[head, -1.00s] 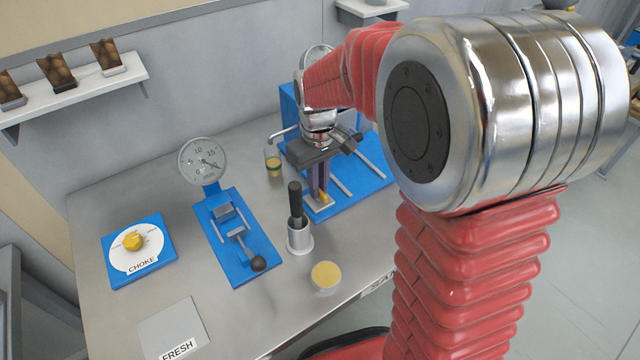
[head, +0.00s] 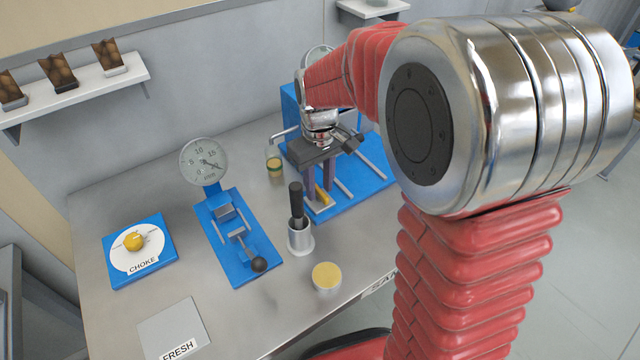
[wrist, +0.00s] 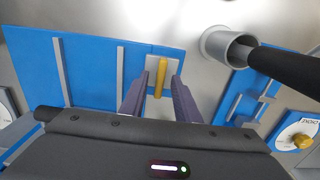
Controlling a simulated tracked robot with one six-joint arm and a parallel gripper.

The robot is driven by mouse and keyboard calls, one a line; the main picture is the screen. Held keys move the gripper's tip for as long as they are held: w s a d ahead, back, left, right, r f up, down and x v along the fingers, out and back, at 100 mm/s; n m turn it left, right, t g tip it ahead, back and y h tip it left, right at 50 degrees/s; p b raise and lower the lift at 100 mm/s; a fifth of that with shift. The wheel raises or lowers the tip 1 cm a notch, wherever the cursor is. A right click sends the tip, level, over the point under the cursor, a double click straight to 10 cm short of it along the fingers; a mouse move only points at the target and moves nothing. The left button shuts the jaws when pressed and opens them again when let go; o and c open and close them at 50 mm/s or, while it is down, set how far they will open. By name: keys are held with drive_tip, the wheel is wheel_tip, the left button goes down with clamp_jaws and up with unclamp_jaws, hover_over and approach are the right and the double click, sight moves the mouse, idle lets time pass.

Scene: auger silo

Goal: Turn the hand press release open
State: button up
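The hand press release appears to be the yellow lever (wrist: 161,78) on a small grey plate on the blue press base; in the head view it (head: 324,198) shows partly behind the fingers. My gripper (wrist: 162,68) is open, with two purple-grey fingers pointing down at the plate. In the wrist view the lever lies between the fingers, with a gap visible on each side. The lever points along the fingers in that view. In the head view my gripper (head: 319,190) hangs over the front of the press base. The exact height of the fingertips above the plate is hard to tell.
A metal cup (head: 300,238) with a black-handled rod stands close left of the press. A yellow-topped jar (head: 326,277) stands in front. A gauge fixture (head: 238,238) and choke dial (head: 135,241) are farther left. A glass (head: 274,163) stands behind.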

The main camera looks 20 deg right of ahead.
sight(319, 188)
wheel_tip(319, 188, up, 14)
drive_tip(key=shift+f, duration=0.25)
idle(0.3)
idle(0.3)
drive_tip(key=s+f+m+t, duration=0.1)
drive_tip(key=s+m+t, duration=0.2)
drive_tip(key=s, duration=1.6)
drive_tip(key=shift+d+f+m+t, duration=0.15)
drive_tip(key=shift+d+m+t, duration=0.2)
drive_tip(key=shift+t, duration=0.95)
drive_tip(key=shift+s+a, duration=0.1)
